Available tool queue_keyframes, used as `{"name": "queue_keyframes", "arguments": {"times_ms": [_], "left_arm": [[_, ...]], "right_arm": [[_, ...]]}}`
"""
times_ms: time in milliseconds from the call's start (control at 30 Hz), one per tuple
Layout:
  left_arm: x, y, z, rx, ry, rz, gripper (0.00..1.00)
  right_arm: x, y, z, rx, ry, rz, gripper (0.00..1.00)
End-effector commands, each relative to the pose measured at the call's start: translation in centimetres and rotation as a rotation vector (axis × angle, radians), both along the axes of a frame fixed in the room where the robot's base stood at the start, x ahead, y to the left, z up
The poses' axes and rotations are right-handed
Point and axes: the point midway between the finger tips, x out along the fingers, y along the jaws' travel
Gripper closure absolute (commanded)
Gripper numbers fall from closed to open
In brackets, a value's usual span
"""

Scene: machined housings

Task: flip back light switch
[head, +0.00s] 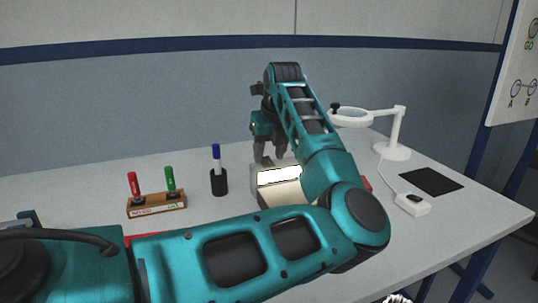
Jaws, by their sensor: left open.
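A pale box (257,190) with a bright white lit panel (279,175) stands mid-table, partly hidden by my left arm. My left gripper (270,153) points down at the top rear of this box, its dark fingers open. I cannot tell whether they touch the box, and I see no switch on its visible faces. A small white switch block (412,205) with a dark rocker lies on the table at the right, well away from the gripper. A white cord runs from it towards the lamp. My right gripper is not seen.
A white ring lamp (396,150) stands at the back right, beside a black mat (431,181). A wooden rack (157,204) with red and green markers and a black cup (219,182) with a blue-capped marker stand on the left. The right front table is clear.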

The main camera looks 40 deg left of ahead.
Motion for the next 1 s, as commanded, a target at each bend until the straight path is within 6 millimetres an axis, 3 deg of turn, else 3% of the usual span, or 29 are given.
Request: {"name": "queue_keyframes", "arguments": {"times_ms": [367, 867, 1000], "left_arm": [[0.10, 0.26, -0.71, 0.000, 0.001, 0.000, 0.53], [0.11, 0.23, -0.65, -0.001, 0.000, 0.000, 0.99], [0.11, 0.23, -0.64, -0.001, 0.000, 0.000, 1.00]], "right_arm": [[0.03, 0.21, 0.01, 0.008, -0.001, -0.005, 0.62], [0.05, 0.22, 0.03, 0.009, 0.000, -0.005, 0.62], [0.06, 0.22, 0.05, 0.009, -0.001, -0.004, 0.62]]}}
